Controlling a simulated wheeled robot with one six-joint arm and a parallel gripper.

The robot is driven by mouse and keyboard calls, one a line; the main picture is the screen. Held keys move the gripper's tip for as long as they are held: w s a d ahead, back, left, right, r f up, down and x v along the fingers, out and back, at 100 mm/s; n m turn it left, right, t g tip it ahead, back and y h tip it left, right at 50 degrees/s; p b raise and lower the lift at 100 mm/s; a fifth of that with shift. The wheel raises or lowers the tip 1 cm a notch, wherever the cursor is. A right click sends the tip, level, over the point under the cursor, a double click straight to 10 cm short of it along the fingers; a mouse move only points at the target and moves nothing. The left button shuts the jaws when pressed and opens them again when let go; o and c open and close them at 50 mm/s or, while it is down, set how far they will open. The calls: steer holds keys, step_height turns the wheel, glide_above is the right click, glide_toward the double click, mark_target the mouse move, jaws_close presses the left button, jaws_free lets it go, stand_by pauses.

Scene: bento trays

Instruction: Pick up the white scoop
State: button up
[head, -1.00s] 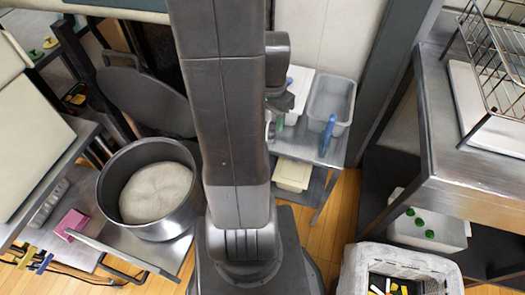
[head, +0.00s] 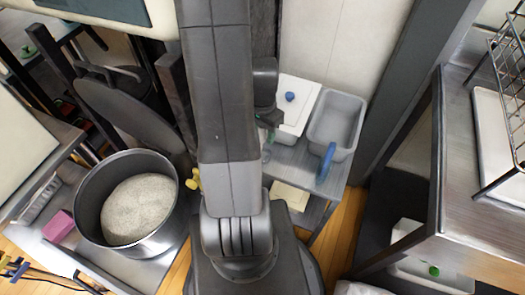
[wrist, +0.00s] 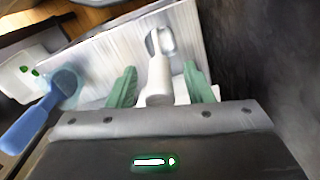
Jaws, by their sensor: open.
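The white scoop (wrist: 158,78) shows in the wrist view, its thick handle pointing toward me and its pale bowl farther off. My gripper (wrist: 160,87) is open, with one green fingertip on each side of the handle; I cannot tell whether either touches it. In the head view my gripper (head: 269,123) is partly hidden by my arm, over the small metal table. The scoop cannot be made out clearly there.
A blue-handled scoop (wrist: 38,118) lies left in the wrist view. A grey bin (head: 337,118) and a white lidded container (head: 296,118) with a blue knob stand close by. A large pot (head: 90,215) is left, and a metal counter (head: 485,195) right.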

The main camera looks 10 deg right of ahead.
steer(key=shift+c, duration=0.4)
jaws_close()
